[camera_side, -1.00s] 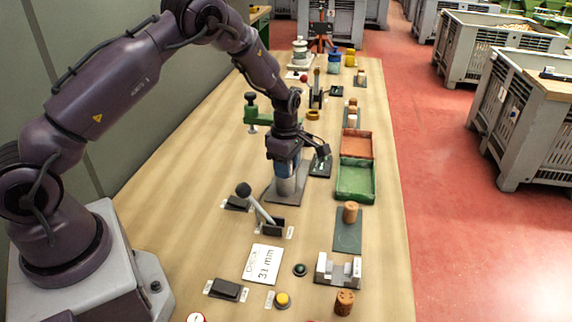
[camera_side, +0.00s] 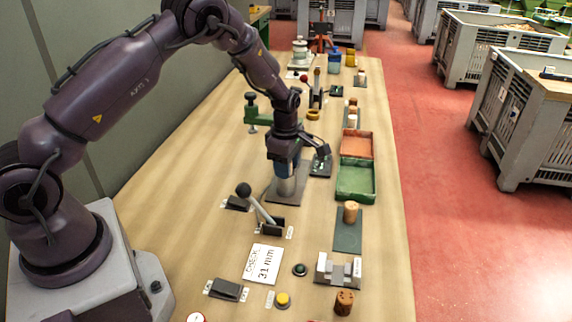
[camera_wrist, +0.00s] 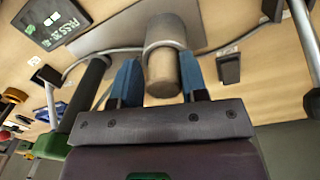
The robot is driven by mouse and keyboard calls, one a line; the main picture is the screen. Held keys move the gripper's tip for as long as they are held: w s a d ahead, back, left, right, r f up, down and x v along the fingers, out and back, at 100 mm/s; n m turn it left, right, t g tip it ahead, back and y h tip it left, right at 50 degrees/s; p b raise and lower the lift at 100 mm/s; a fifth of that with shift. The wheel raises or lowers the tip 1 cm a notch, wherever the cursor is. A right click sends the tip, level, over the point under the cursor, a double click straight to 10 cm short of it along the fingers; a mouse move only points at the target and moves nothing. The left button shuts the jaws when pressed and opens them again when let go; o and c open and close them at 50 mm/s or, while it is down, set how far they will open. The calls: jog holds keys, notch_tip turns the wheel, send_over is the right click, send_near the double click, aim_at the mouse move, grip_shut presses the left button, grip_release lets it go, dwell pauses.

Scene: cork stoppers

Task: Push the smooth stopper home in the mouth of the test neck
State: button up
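The smooth stopper (camera_wrist: 162,78) is a pale tan cork between the two blue fingers of my gripper (camera_wrist: 161,88) in the wrist view. Both fingers lie close along its sides, and my gripper looks shut on it. The far end of the stopper meets the mouth of the test neck (camera_wrist: 172,28), a grey metal cylinder. The stopper still stands out from the rim; how deep it sits is hidden. In the side view my gripper (camera_side: 285,165) is over the test neck (camera_side: 287,187), which stands upright on a grey plate (camera_side: 272,193). The stopper is hidden there.
A lever (camera_side: 260,208) stands in front of the neck. A green tray (camera_side: 355,196) and an orange tray (camera_side: 357,135) lie to the right. One cork (camera_side: 351,212) stands on a dark mat; a darker pitted cork (camera_side: 344,303) stands nearer. A small display (camera_wrist: 52,22) shows green text.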

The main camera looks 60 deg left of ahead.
jog(key=o, duration=0.4)
jog(key=f, duration=0.1)
jog(key=s+f, duration=0.1)
jog(key=shift+d+f, duration=0.3)
jog(key=shift+d, duration=0.1)
jog(key=r, duration=1.5)
jog(key=shift+w+a+r, duration=0.3)
jog(key=shift+w+a, duration=0.1)
